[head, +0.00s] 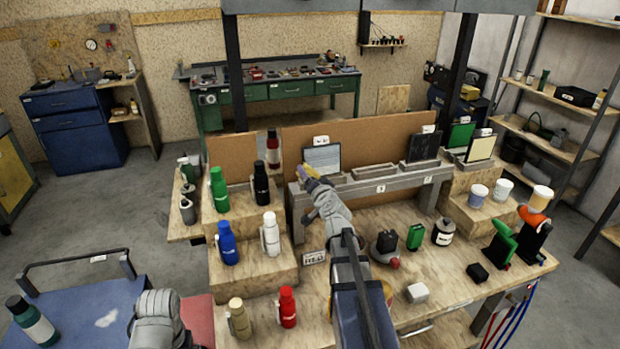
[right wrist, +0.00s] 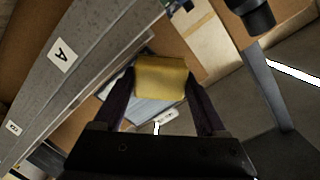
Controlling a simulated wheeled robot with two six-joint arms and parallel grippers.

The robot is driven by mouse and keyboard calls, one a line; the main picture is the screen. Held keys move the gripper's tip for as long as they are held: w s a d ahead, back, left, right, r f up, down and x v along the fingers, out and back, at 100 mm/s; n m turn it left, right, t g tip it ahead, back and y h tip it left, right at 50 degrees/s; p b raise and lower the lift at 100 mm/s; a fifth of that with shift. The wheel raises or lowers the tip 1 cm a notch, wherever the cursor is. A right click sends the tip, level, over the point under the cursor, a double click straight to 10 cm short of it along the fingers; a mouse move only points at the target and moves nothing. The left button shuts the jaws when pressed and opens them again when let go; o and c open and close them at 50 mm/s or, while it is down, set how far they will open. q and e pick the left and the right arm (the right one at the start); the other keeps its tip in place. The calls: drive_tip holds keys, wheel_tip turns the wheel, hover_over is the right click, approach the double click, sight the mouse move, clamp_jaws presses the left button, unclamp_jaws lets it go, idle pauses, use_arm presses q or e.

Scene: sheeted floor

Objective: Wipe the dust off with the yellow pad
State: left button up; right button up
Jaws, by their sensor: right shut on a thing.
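My right gripper (head: 314,184) is shut on the yellow pad (head: 304,171), in front of a pale upright panel (head: 323,157) at the left end of the grey raised shelf. In the right wrist view the yellow pad (right wrist: 160,78) sits between both fingers, with part of the pale panel (right wrist: 148,110) behind it. I cannot tell whether the pad touches the panel. No dust is clearly distinguishable on the panel. A dark panel (head: 422,147) and a cream panel (head: 480,148) stand farther right. My left arm shows at the lower left, but its gripper is not visible.
The grey shelf (head: 378,188) runs along the back of the wooden bench. Several bottles, including a green one (head: 218,189), stand on steps at left. A blue surface (head: 72,299) at lower left bears a whitish patch (head: 106,318).

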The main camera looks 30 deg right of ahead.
sight(340, 164)
drive_tip(key=shift+x, duration=1)
idle(0.3)
drive_tip(key=shift+s+d, duration=0.3)
drive_tip(key=shift+d, duration=0.65)
drive_tip(key=shift+s+d, duration=0.3)
drive_tip(key=shift+d, duration=0.65)
drive_tip(key=shift+d, duration=0.1)
drive_tip(key=shift+s+d, duration=0.2)
drive_tip(key=shift+d, duration=0.75)
drive_tip(key=shift+s+d, duration=0.15)
drive_tip(key=shift+d, duration=0.75)
drive_tip(key=shift+d, duration=0.1)
drive_tip(key=shift+s+d, duration=0.2)
drive_tip(key=shift+d, duration=0.75)
drive_tip(key=shift+s+d, duration=0.2)
drive_tip(key=shift+d, duration=0.75)
